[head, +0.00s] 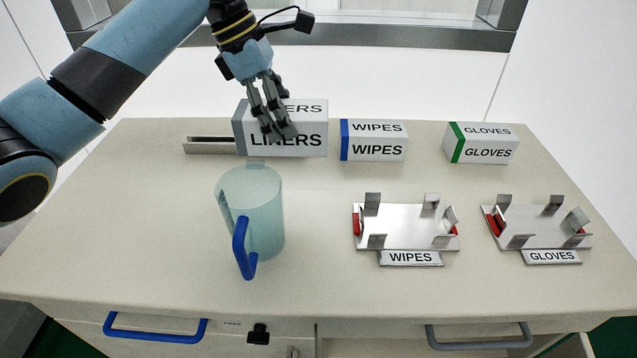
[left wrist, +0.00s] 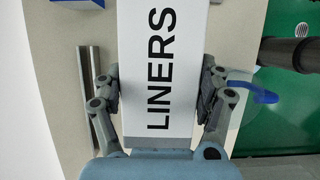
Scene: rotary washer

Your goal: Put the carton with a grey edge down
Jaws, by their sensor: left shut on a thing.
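The carton with a grey edge (head: 305,143) is white, marked LINERS, with its grey edge at the left. It is at the back left of the counter, close to a metal rail. My left gripper (head: 273,138) reaches down over it and is shut on it. In the left wrist view the LINERS carton (left wrist: 160,75) lies between both fingers of my left gripper (left wrist: 160,100). I cannot tell whether its underside touches the counter. My right gripper is not in view.
A metal rail (head: 212,148) is left of the carton. The WIPES carton (head: 375,150) stands close on its right, the GLOVES carton (head: 483,152) further right. A clear jug (head: 262,205) with a blue handle stands in front. Two metal holders, WIPES (head: 405,225) and GLOVES (head: 540,225), sit at front right.

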